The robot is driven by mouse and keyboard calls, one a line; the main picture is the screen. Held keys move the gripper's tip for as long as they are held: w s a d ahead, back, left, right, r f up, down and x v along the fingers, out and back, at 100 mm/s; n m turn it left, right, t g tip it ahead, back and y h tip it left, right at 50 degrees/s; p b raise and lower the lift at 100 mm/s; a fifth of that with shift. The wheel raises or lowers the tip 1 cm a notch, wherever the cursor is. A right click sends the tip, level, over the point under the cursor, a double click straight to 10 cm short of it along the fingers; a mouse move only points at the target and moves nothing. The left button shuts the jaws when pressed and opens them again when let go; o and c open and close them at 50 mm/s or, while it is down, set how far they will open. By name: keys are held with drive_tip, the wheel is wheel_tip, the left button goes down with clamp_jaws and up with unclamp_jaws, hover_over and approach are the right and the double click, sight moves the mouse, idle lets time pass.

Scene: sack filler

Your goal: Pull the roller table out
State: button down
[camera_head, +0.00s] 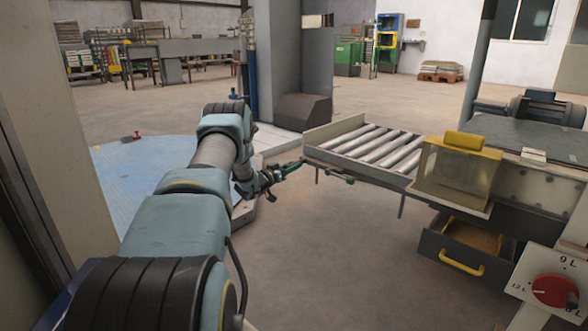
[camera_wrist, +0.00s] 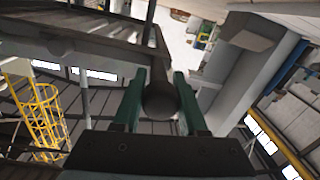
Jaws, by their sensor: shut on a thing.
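The roller table (camera_head: 375,148) is a pale frame with several grey metal rollers, in the middle right of the head view, joining the machine on its right. A bar handle (camera_head: 326,172) runs along its near left edge and ends in a greenish knob. My gripper (camera_head: 294,165) is at the left end of this handle. In the wrist view, the two green fingers of my gripper (camera_wrist: 160,82) stand on either side of a dark round knob (camera_wrist: 160,102) on a bar. They are shut on it. The fingertips are small in the head view, so the exact contact is hidden there.
An open drawer (camera_head: 465,250) with a yellow handle sits below the machine. A control panel with a red dial (camera_head: 555,290) is at the lower right. A blue round platform (camera_head: 150,180) lies left of my arm. The floor (camera_head: 350,250) before the table is clear.

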drive_tip(key=shift+f, duration=0.1)
drive_tip(key=shift+c, duration=2.4)
unclamp_jaws()
drive_tip(key=p+v, duration=0.4)
drive_tip(key=v, duration=0.6)
drive_tip(key=shift+s+a+p, duration=0.2)
drive_tip(key=shift+s+p, duration=0.1)
drive_tip(key=shift+s, duration=0.05)
